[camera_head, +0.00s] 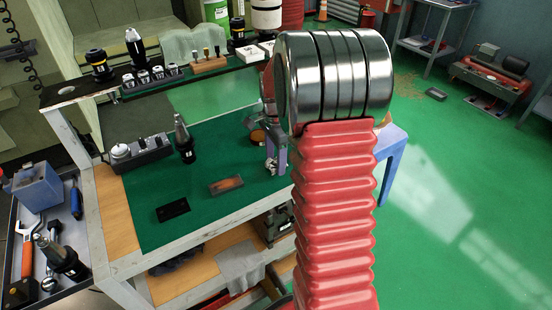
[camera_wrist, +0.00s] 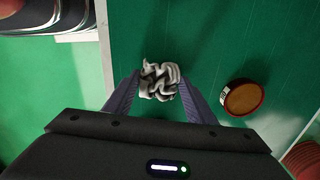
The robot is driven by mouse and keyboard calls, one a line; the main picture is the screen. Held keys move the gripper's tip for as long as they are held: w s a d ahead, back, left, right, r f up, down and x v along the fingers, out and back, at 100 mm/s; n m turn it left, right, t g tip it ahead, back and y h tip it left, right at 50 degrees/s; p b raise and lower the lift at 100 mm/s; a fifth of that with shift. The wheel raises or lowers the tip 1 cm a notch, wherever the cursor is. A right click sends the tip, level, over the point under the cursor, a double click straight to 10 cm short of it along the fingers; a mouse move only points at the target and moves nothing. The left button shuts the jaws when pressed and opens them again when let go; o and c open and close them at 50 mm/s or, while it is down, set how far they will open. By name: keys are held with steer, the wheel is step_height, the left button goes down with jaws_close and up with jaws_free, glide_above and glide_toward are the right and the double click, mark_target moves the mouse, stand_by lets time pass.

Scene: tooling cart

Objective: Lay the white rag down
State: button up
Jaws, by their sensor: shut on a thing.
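The crumpled white rag (camera_wrist: 159,80), with dark folds, is between the two fingers of my gripper (camera_wrist: 160,92) in the wrist view. My gripper is shut on it. In the head view the rag (camera_head: 271,165) is a small pale patch at my gripper (camera_head: 274,168), partly hidden by my arm. The gripper is over the right part of the cart's green mat (camera_head: 150,215). I cannot tell how far the rag is above the mat.
A round orange-topped tin (camera_wrist: 243,97) lies right of the rag in the wrist view. On the mat stand a black tool holder (camera_head: 185,140), a grey box with knobs (camera_head: 140,153), a brown block (camera_head: 225,184) and a black plate (camera_head: 173,209). The front middle mat is clear.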

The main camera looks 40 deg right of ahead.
steer(key=shift+f, duration=0.4)
stand_by(0.3)
steer(key=o, duration=1.1)
steer(key=shift+r, duration=0.1)
step_height(320, 180, up, 14)
steer(key=shift+f, duration=0.2)
stand_by(0.5)
